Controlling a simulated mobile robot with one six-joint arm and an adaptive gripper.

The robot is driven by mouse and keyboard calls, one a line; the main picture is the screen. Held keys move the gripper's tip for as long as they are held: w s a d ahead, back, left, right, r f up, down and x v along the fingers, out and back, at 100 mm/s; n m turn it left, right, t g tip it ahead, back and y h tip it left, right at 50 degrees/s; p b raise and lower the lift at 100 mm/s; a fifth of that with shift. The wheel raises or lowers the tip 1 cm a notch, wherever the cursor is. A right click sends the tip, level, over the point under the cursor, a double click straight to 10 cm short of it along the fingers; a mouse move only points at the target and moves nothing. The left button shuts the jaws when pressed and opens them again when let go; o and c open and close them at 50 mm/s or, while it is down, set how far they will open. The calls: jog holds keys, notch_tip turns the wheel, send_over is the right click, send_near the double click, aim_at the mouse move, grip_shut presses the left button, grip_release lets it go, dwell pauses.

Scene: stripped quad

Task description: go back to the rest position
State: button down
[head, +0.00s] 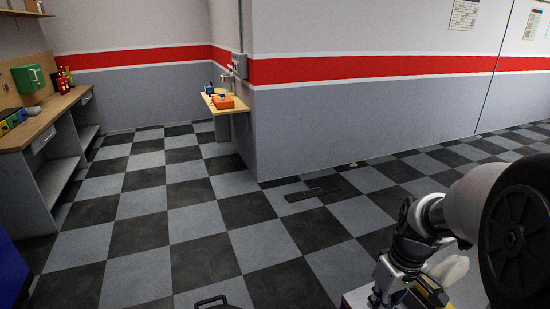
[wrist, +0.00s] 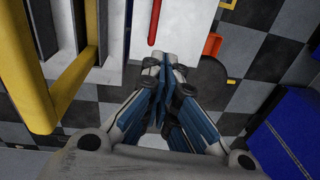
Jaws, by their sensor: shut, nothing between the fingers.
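My gripper (wrist: 165,68) shows in the wrist view with its fingers together and nothing between them. Its fingertips point toward a white surface (wrist: 190,20), and I cannot tell how far above it they are. A thin red bar (wrist: 154,22) shows just beyond the fingertips, and I cannot tell whether it is near them or lower down. In the head view my arm fills the lower right corner, and the fingertips cannot be made out there.
In the wrist view a thick yellow bar (wrist: 38,90) is at the left and a blue object (wrist: 290,135) at the lower right. In the head view a wooden workbench (head: 45,118) stands left and a small wall shelf (head: 225,108) at the middle. Checkered floor (head: 170,215) between is open.

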jog(key=s+a+r+m+t, duration=0.1)
jog(key=s+a+r+t, duration=0.1)
jog(key=s+a+r, duration=0.3)
jog(key=s+a+r+m+t+h, duration=0.1)
jog(key=s+a+r, duration=0.4)
jog(key=s, duration=0.6)
notch_tip(320, 180, up, 2)
jog(key=shift+a+r+m+t, duration=0.1)
jog(key=shift+a+m+t, duration=0.05)
jog(key=shift+m+t, duration=0.55)
